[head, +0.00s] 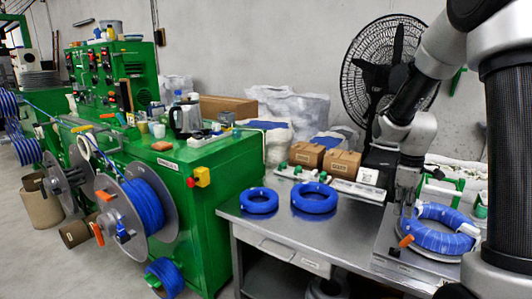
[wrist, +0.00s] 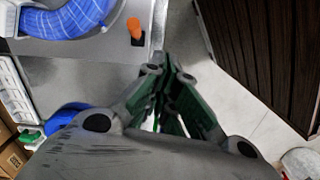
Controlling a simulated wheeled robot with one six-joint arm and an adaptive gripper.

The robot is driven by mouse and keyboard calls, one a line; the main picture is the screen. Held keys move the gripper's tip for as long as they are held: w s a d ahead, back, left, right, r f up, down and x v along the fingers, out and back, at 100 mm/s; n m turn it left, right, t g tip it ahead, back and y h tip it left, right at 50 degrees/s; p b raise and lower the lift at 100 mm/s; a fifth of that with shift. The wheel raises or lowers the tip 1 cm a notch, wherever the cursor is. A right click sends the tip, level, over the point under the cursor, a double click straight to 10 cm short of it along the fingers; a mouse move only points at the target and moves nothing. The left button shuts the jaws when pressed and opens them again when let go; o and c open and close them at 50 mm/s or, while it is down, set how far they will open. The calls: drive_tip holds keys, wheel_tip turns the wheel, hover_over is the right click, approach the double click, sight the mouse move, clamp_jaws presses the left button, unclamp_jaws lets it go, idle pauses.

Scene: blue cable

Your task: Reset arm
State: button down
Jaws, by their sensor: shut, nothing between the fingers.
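My arm hangs down at the right of the head view. My gripper (head: 404,215) points down beside the left side of a blue cable coil (head: 432,238) that lies on a round winder at the bench's right end. In the wrist view my gripper (wrist: 166,62) has its green-padded fingers drawn together, with nothing held between them. The same coil shows at the top left of the wrist view (wrist: 70,18), apart from the fingers. An orange handle (wrist: 135,30) stands near the fingertips; it also shows in the head view (head: 406,241).
Two blue coils (head: 259,201) (head: 314,198) lie on the steel bench (head: 285,228). Cardboard boxes (head: 341,163) and a scale stand behind them. A black fan (head: 385,70) stands at the back. A green machine (head: 215,175) with cable reels fills the left.

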drive_tip(key=s+a+r+m+t, duration=0.2)
drive_tip(key=s+r+m, duration=0.2)
drive_tip(key=s+r, duration=0.4)
drive_tip(key=s+a+r+m+t, duration=0.2)
drive_tip(key=s+r+m, duration=0.3)
drive_tip(key=s, duration=0.8)
wheel_tip(320, 180, up, 3)
drive_tip(key=shift+s+a+r+t, duration=0.15)
drive_tip(key=shift+s+a+t, duration=0.2)
drive_tip(key=shift+a, duration=0.45)
drive_tip(key=shift+w, duration=0.1)
